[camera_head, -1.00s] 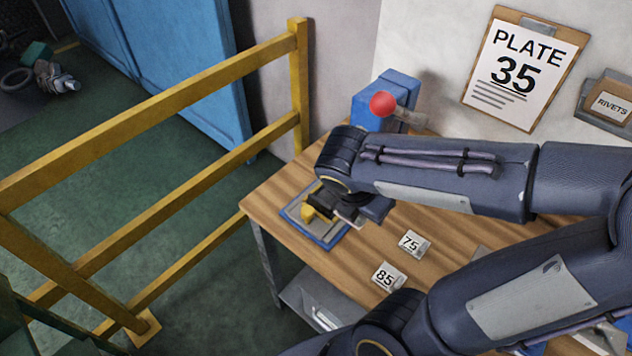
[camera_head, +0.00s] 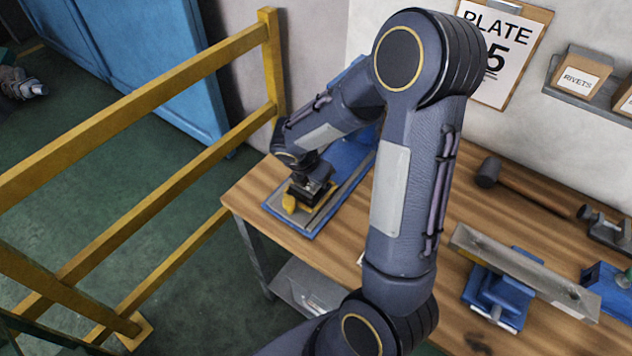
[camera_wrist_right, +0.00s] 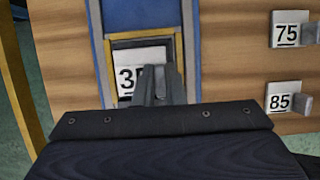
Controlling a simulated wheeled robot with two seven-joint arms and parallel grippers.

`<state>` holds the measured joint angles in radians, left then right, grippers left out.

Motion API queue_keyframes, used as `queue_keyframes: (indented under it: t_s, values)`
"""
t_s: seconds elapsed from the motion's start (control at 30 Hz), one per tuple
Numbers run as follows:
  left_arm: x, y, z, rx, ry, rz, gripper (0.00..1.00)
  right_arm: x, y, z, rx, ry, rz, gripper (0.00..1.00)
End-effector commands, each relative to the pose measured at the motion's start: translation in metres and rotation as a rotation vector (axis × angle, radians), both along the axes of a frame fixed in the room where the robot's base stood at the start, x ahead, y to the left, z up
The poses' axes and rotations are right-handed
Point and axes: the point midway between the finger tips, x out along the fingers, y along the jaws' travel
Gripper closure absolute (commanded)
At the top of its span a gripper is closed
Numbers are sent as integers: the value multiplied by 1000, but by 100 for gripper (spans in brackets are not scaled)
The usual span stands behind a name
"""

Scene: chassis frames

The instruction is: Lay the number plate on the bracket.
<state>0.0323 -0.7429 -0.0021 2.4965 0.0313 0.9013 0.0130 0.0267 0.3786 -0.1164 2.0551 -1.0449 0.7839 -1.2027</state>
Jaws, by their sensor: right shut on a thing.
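My right gripper (camera_wrist_right: 158,88) is shut on the white number plate (camera_wrist_right: 128,80), which shows a 3 with the following digit partly covered by the fingers. The plate is over a dark recess edged by a yellow frame (camera_wrist_right: 178,52), which I take for the bracket, on a blue-edged grey base. I cannot tell whether the plate touches it. In the head view my right gripper (camera_head: 312,187) points down at the yellow part (camera_head: 289,204) near the table's left corner. My left gripper is not in view.
Plates 75 (camera_wrist_right: 287,33) and 85 (camera_wrist_right: 284,101) stand to the right. A clipboard (camera_head: 520,40) hangs on the wall. A mallet (camera_head: 525,188) and a grey beam on blue supports (camera_head: 498,300) occupy the right. A yellow railing (camera_head: 150,90) stands left of the table (camera_head: 240,195).

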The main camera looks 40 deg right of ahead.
Motion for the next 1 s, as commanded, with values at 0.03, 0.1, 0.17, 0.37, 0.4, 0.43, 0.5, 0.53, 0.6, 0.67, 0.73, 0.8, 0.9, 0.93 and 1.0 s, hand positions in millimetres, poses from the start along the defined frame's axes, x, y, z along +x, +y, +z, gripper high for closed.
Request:
queue_keyframes:
  t_s: [0.03, 0.1, 0.17, 0.37, 0.4, 0.43, 0.5, 0.53, 0.6, 0.67, 0.73, 0.8, 0.9, 0.93, 1.0]
  values:
    - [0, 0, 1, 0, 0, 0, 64, -2, 0, -8, 1, 8, 1, 100]
    - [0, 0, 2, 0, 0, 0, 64, -2, 1, -17, 2, 5, 1, 100]
    - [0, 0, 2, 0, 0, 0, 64, -1, 0, -20, 1, 4, 2, 100]
    - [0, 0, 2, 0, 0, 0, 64, -1, 0, -21, 1, 1, 0, 100]
    - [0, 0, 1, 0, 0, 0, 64, -1, 0, -21, 1, 1, 0, 100]
    - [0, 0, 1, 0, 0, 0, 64, -1, 0, -21, 1, 2, 1, 100]
    - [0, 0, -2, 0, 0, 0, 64, -1, 1, -24, 1, 2, 1, 100]
    - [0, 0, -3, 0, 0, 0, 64, -1, 1, -25, 1, 2, 1, 100]
    - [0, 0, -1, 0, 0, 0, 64, -1, 1, -24, 1, 2, 1, 83]
    - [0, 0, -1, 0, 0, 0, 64, -1, 0, -24, 1, 2, 1, 76]
    - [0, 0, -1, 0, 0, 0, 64, -1, 0, -24, 1, 2, 1, 68]
    - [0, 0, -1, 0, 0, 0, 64, -1, 1, -24, 1, 2, 1, 68]
    - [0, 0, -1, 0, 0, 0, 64, -1, 1, -24, 1, 2, 1, 68]
    - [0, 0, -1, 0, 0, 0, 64, -1, 1, -24, 1, 2, 1, 68]
    - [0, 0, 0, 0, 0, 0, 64, -1, 1, -22, 1, 2, 1, 68]
